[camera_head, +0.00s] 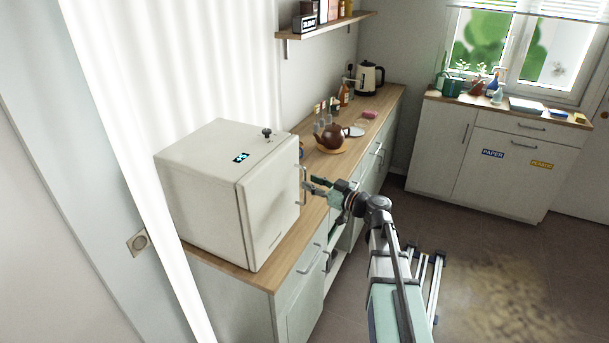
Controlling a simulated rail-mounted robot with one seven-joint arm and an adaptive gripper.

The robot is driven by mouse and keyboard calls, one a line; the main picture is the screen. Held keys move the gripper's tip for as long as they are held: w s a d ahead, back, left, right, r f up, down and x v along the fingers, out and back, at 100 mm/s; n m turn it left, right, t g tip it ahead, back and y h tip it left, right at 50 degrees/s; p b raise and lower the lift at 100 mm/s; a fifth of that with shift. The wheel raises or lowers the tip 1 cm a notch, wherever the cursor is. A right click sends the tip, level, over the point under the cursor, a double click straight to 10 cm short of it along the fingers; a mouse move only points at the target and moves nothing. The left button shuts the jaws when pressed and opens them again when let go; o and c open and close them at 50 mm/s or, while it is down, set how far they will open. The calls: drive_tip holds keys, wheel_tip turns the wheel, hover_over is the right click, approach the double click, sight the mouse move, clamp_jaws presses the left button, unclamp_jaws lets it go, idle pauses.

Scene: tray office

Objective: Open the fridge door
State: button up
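The small white fridge (200,190) stands on the wooden counter at the left. Its door (270,200) faces right and looks shut, with a thin seam along its left edge. A vertical bar handle (302,184) sits at the door's far right edge. My gripper (311,186) is at the handle, reaching in from the right. Its two fingers look parted, one above the other, with the tips close to the bar. I cannot tell whether they touch it or sit around it.
The counter (265,278) runs back past a brown teapot (332,137) and a kettle (369,78). Drawers and cabinets with bar handles (311,263) lie below. A white cabinet (490,160) stands at the back right. The floor at the right is mostly clear.

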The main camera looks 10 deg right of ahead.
sight(305, 179)
drive_tip(key=shift+p+x, duration=0.5)
drive_tip(key=shift+x, duration=1.25)
clamp_jaws()
